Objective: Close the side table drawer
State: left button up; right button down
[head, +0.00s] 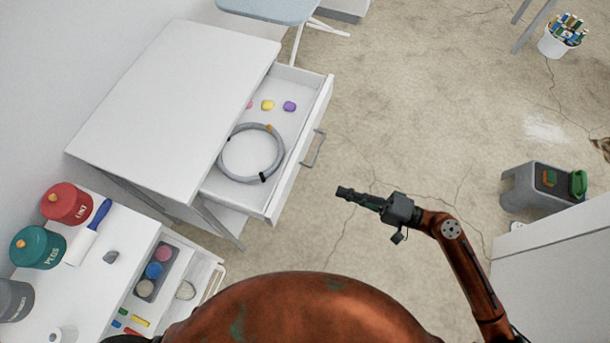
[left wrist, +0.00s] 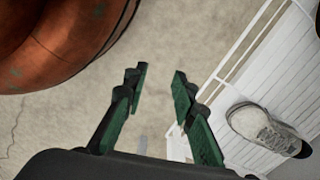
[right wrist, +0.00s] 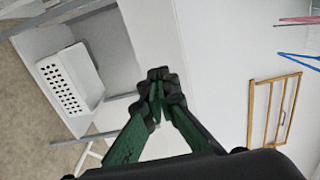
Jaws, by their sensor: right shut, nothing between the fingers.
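The white side table (head: 175,95) stands at the left in the head view. Its drawer (head: 308,120) is pulled out toward the right, with a grey handle (head: 313,150) on its front. A coiled grey hose (head: 278,150) and small yellow, purple and pink pieces lie in it. My right gripper (head: 342,191) is right of and below the handle in the picture, apart from it. Its fingers meet and are empty in the right wrist view (right wrist: 157,76). My left gripper (left wrist: 159,72) shows only in the left wrist view, open and empty over the floor.
A white cart (head: 95,270) with jars and paints stands at the lower left. A grey step stool (head: 520,190) and a white cabinet (head: 560,265) are at the right. The concrete floor (head: 420,110) right of the drawer is clear.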

aim_at(294, 175)
jog(key=x, duration=1.2)
jog(key=shift+w+a+f, duration=0.1)
jog(key=shift+a, duration=0.1)
